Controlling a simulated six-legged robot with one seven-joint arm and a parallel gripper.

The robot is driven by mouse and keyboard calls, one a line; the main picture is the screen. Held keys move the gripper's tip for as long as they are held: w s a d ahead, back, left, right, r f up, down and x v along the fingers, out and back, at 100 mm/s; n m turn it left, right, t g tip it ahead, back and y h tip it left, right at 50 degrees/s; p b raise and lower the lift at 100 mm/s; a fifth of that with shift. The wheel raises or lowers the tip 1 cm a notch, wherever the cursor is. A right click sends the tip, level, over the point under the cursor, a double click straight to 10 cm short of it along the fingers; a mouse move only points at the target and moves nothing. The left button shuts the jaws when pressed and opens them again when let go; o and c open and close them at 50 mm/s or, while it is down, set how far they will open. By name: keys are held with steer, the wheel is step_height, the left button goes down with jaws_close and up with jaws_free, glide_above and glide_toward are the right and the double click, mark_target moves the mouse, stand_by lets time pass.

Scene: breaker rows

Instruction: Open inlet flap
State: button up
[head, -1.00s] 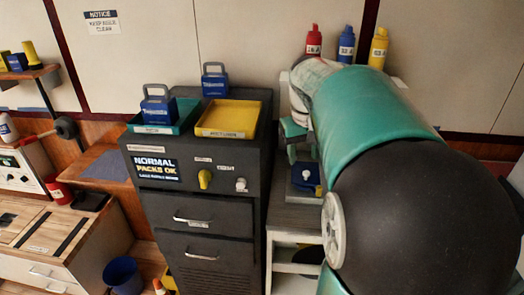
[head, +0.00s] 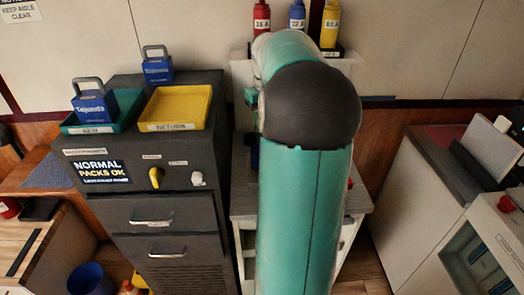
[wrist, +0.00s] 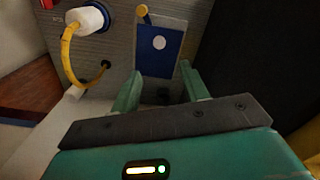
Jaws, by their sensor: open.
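A blue panel (wrist: 158,50) with a white round mark sits on a grey surface in the wrist view, just beyond my fingertips. It looks like the inlet flap, but no label is legible. A yellow knob-like piece (wrist: 143,13) is at its upper edge. My gripper (wrist: 160,88) is open and empty, its two green fingers spread toward the panel's near edge. I cannot tell whether they touch it. In the head view my own arm hides the gripper and most of the side table (head: 244,210).
A white fitting (wrist: 87,19) with a yellow cable (wrist: 67,50) lies left of the panel. A dark cabinet (head: 170,190) carries a yellow tray (head: 174,108) and a teal tray (head: 70,128). Red, blue and yellow bottles (head: 297,16) stand behind. A white counter (head: 415,215) is at right.

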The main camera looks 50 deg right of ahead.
steer(key=f, duration=1.1)
steer(key=shift+s+f, duration=0.2)
steer(key=shift+f, duration=0.1)
steer(key=shift+w+f, duration=0.1)
steer(key=shift+f, duration=0.15)
jaws_close()
